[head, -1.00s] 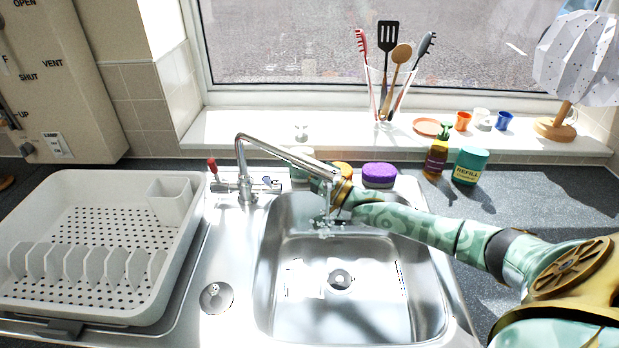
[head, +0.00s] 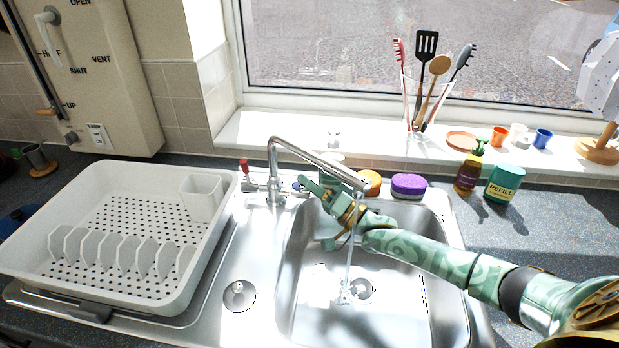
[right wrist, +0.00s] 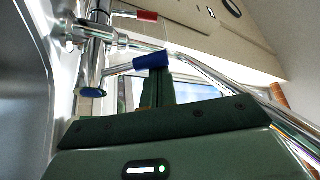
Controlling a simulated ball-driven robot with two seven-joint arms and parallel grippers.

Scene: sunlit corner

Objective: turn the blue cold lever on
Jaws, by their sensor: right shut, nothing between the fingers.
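The tap (head: 274,170) stands behind the sink, with a red lever (head: 244,167) on its left and the blue cold lever (head: 297,187) on its right. A thin stream of water (head: 349,250) falls from the spout into the sink. My right gripper (head: 309,184) is shut and empty, reaching over the sink with its tips beside the blue lever. In the right wrist view the blue lever's end (right wrist: 151,60) is right at the shut fingertips (right wrist: 158,78); contact is hard to tell. The red lever (right wrist: 147,15) shows beyond. My left gripper is out of view.
A white dish rack (head: 120,240) fills the left of the counter. Behind the sink are an orange sponge (head: 371,182) and a purple sponge (head: 408,185). A soap bottle (head: 468,172) and a teal refill tub (head: 504,183) stand to the right.

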